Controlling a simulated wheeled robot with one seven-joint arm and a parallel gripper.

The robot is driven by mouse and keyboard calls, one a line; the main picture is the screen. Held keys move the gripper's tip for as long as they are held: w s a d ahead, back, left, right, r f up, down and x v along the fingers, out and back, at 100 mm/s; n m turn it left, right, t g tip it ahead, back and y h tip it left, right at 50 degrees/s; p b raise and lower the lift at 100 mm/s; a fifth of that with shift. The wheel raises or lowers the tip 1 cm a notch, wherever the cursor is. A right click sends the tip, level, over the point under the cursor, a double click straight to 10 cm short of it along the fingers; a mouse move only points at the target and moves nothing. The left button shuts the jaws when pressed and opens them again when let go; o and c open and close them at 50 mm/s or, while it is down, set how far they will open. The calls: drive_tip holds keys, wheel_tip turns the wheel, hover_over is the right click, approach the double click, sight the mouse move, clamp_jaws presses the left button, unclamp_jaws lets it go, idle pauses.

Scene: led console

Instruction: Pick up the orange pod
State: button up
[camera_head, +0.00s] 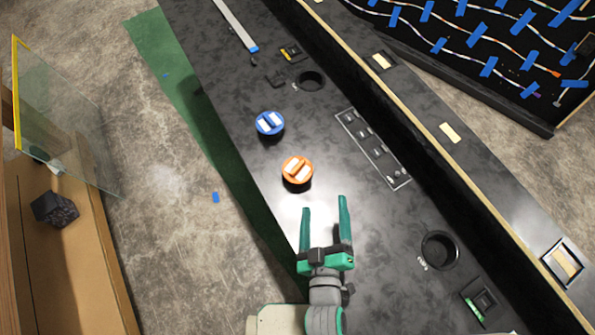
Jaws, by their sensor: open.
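I cannot tell how high the fingers are above the console.
A round hole (440,250) lies at the lower right and another hole (311,80) farther up. A panel strip with several knobs (372,148) lies right of the pods. A raised ledge (450,180) runs along the right. The console's left edge drops to the floor (170,190).

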drive_tip(key=w+d+r+n+t+h, duration=0.1)
drive_tip(key=w+d+r+n+h, duration=0.15)
drive_tip(key=w+d+r, duration=0.4)
drive_tip(key=w+d+r+n+h, duration=0.1)
drive_tip(key=w+d+r+h, duration=0.25)
drive_tip(key=w, duration=0.55)
drive_tip(key=w+d+r+m+g+h, duration=0.2)
drive_tip(key=w+d+r+g+h, duration=0.15)
drive_tip(key=d+r, duration=0.2)
drive_tip(key=w+d+r+m+g+h, duration=0.2)
drive_tip(key=d+r+g+h, duration=0.2)
drive_tip(key=d+r, duration=0.15)
drive_tip(key=n+g+y, duration=0.4)
drive_tip(key=g+y, duration=0.6)
drive_tip(key=y, duration=0.4)
hover_over(298, 166)
drive_tip(key=shift+m+t, duration=0.25)
wheel_tip(298, 166, down, 14)
drive_tip(key=shift+w+a+f, duration=0.1)
drive_tip(key=shift+a+f, duration=0.05)
drive_tip(key=shift+f, duration=0.05)
wheel_tip(298, 166, down, 4)
drive_tip(key=shift+a+f, duration=0.15)
drive_tip(key=shift+f, duration=0.05)
drive_tip(key=shift+d+f, duration=0.15)
drive_tip(key=shift+f, duration=1.4)
drive_tip(key=shift+d+f, duration=0.1)
drive_tip(key=shift+f, duration=1.45)
drive_tip(key=c, duration=0.8)
